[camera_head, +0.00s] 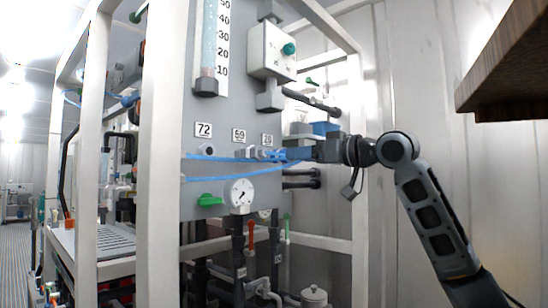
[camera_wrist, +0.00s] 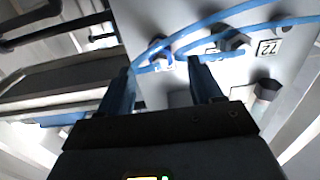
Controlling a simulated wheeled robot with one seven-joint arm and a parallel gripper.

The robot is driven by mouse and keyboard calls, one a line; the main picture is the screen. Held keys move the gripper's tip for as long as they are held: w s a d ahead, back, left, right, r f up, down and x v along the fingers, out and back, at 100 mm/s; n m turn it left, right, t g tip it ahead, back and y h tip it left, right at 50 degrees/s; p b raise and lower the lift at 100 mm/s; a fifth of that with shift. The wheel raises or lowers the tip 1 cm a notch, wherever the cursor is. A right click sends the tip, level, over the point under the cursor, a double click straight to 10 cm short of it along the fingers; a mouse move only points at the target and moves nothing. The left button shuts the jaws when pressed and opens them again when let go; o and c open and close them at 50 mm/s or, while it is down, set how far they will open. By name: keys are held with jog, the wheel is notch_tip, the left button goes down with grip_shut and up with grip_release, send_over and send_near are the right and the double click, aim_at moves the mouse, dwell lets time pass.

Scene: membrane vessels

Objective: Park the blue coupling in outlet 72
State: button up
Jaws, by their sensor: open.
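The blue coupling (camera_wrist: 160,48) sits at an outlet on the grey panel, ahead of and between my fingertips in the wrist view. In the head view its blue part (camera_head: 276,155) is at the rightmost of the labelled outlets, partly hidden by my gripper (camera_head: 296,153). My gripper (camera_wrist: 162,75) is open, with one blue finger on each side. I cannot tell whether the fingers touch the coupling. The label 72 (camera_head: 203,130) is at the panel's left and also shows in the wrist view (camera_wrist: 269,48).
Blue hoses (camera_head: 228,173) cross the panel in front of the outlets. A gauge (camera_head: 240,193) and a green handle (camera_head: 209,200) lie below, with a flow tube (camera_head: 207,50) above. White frame posts (camera_head: 165,150) stand at the left. A brown shelf (camera_head: 505,75) overhangs at upper right.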

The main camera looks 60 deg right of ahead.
aim_at(284, 156)
jog(key=shift+p+x, duration=0.4)
jog(key=shift+x, duration=2.85)
jog(key=shift+a, duration=0.1)
jog(key=shift+c, duration=0.3)
grip_shut()
jog(key=v, duration=0.6)
dwell(0.4)
